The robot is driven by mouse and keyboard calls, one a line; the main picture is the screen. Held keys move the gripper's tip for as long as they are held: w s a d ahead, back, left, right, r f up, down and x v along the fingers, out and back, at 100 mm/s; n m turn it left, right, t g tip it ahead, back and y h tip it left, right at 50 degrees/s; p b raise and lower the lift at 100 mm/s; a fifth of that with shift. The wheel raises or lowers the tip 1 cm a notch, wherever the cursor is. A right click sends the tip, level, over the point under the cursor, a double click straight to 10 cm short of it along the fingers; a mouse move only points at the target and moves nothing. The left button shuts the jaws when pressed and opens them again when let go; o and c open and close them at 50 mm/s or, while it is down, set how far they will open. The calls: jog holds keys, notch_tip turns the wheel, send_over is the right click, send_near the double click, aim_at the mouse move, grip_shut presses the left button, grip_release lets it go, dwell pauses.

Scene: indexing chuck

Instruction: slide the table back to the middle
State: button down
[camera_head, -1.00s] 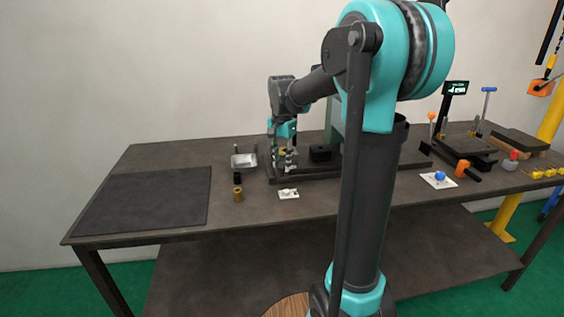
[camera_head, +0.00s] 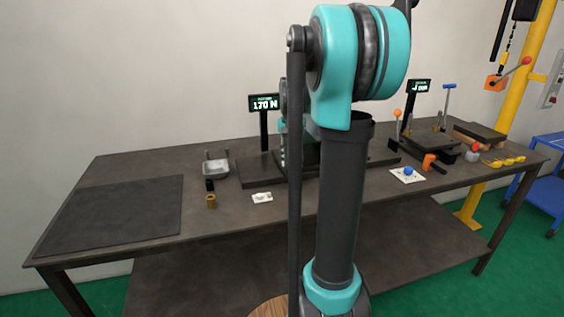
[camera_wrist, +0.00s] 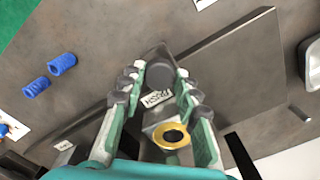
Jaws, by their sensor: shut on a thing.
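My gripper (camera_wrist: 158,84) shows in the wrist view, with its jaws closed on a dark rounded block (camera_wrist: 160,72). A small pale label, seemingly reading PUSH, lies just below the block between the fingers. A gold ring with a dark centre (camera_wrist: 171,135) sits on a pale part nearer the palm. A dark flat plate (camera_wrist: 235,70) stretches beyond the fingers; I cannot tell whether it is the sliding table. In the head view, the fixture's dark base (camera_head: 258,170) shows on the bench. My arm hides the gripper and most of the fixture there.
A display (camera_head: 264,103) reading about 170 N stands behind the fixture. A metal tray (camera_head: 216,168), a black piece (camera_head: 210,185) and a brass cylinder (camera_head: 211,201) are to its left. A dark mat (camera_head: 110,214) covers the bench's left end. A blue button (camera_head: 407,171) is at right.

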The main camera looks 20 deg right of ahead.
jog(key=c, duration=1.1)
grip_release()
jog(key=shift+r, duration=0.15)
notch_tip(320, 180, up, 12)
